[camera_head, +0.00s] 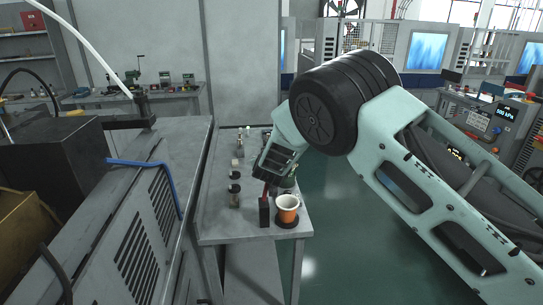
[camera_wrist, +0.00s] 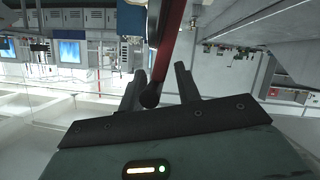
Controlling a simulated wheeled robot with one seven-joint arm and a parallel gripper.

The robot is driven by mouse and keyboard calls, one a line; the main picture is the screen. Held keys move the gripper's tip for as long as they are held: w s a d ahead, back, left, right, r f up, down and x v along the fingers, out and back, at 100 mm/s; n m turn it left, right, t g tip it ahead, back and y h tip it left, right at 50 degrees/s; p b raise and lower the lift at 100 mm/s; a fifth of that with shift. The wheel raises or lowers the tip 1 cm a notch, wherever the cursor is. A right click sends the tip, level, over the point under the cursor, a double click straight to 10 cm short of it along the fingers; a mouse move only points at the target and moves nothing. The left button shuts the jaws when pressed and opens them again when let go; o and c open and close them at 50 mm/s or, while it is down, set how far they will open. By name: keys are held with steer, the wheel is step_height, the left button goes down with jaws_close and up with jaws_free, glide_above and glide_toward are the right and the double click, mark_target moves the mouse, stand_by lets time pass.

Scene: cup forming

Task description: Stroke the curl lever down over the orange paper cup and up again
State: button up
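The orange paper cup (camera_head: 288,209) with a white rim stands upright on a dark round base (camera_head: 287,222) near the table's front right corner. Beside it on the left is a black post (camera_head: 265,211). A red lever (camera_head: 265,189) rises from this post towards my gripper (camera_head: 268,172), which is above and left of the cup. In the wrist view the red lever (camera_wrist: 170,42) ends in a black knob (camera_wrist: 151,95) between the two fingers of my gripper (camera_wrist: 160,72). The fingers are apart, with a gap between the lever and the right finger. The cup is not clearly visible there.
The narrow grey table (camera_head: 225,215) also carries small jar-like items (camera_head: 234,194) and other stations further back, partly hidden by my arm. A large grey machine cabinet (camera_head: 150,215) stands close on the left. Open green floor (camera_head: 345,240) lies to the right.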

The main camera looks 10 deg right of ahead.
steer(key=shift+w+r, duration=0.1)
steer(key=shift+r, duration=0.05)
steer(key=shift+s+r, duration=0.15)
steer(key=shift+s, duration=0.2)
steer(key=b+v, duration=0.4)
steer(key=v, duration=1.2)
steer(key=shift+s+b, duration=0.4)
steer(key=s+a+f+n+g+y+b, duration=0.1)
steer(key=s+a+f+n+g+y, duration=0.2)
steer(key=s, duration=0.6)
steer(key=s+a+g+y+b, duration=0.1)
steer(key=s+g+y, duration=0.3)
steer(key=s, duration=0.6)
steer(key=s+d+f+n+g+h, duration=0.1)
steer(key=s+d+g+h, duration=0.1)
steer(key=s+d, duration=0.3)
steer(key=s+d+f+n+g+h, duration=0.1)
steer(key=s+d+g, duration=0.3)
steer(key=s, duration=1)
steer(key=shift+s+d+f+h+b, duration=0.2)
steer(key=shift+d+h+b, duration=0.2)
steer(key=shift+d+h, duration=0.65)
